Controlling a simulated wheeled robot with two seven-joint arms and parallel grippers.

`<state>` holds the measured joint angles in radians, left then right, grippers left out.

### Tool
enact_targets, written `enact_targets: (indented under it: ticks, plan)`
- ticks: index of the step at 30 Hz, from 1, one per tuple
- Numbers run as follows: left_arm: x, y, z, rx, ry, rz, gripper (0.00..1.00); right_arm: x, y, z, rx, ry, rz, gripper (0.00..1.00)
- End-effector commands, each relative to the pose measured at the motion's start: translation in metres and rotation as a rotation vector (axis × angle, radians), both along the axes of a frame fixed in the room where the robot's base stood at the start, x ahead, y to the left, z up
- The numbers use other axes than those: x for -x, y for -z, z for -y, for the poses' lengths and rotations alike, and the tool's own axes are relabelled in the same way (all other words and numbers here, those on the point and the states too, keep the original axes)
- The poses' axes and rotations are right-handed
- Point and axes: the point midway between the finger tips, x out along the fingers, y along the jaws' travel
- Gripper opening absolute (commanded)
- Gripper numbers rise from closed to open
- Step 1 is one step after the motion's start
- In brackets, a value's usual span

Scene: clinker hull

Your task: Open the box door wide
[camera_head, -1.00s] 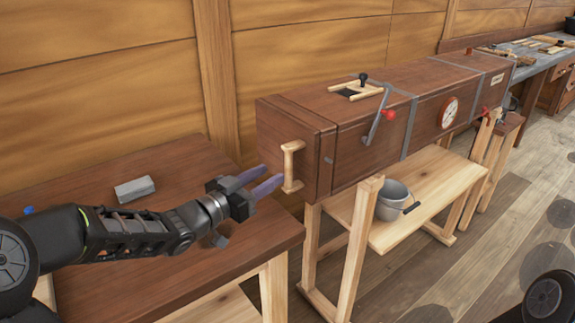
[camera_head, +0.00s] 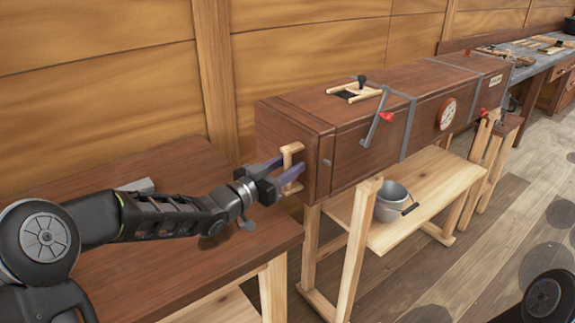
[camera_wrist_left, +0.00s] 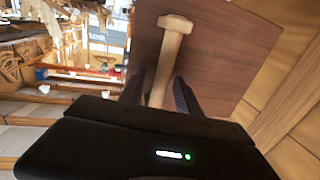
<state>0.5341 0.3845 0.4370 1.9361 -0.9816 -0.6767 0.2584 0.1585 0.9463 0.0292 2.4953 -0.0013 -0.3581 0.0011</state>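The long brown wooden box (camera_head: 350,150) lies across a pale wooden stand. Its end door (camera_head: 283,140) looks shut, flush with the box end, and carries a pale wooden handle (camera_head: 292,149). My left gripper (camera_head: 284,171) is at the handle with its purple fingers open, one on each side of the bar. In the left wrist view, the handle (camera_wrist_left: 168,55) runs between the two fingers (camera_wrist_left: 160,95), in front of the door (camera_wrist_left: 215,60). I cannot tell whether the fingers touch it. My right gripper is out of view.
A brown table (camera_head: 180,255) stands left of the box, under my left arm, with a grey block (camera_head: 137,185) on it. A metal pot (camera_head: 392,203) sits on the stand's shelf (camera_head: 440,185). A crank lever with a red knob (camera_head: 387,117) is on the box.

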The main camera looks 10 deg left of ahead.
Motion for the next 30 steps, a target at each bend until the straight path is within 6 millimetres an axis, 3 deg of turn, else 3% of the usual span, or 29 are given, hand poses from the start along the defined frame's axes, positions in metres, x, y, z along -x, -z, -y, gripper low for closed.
enact_targets:
  ticks: [7, 21, 30]
  plan:
    - [-0.0003, -0.0003, 0.0001, 0.0, 0.0, 0.001, 0.38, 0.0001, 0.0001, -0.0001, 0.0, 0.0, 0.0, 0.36]
    - [-0.0001, -0.0003, -0.0002, 0.0, 0.0, 0.001, 0.0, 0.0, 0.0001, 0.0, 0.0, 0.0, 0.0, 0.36]
    - [-0.0001, -0.0002, -0.0002, 0.0, 0.0, 0.001, 0.0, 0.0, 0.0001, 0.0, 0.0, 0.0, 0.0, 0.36]
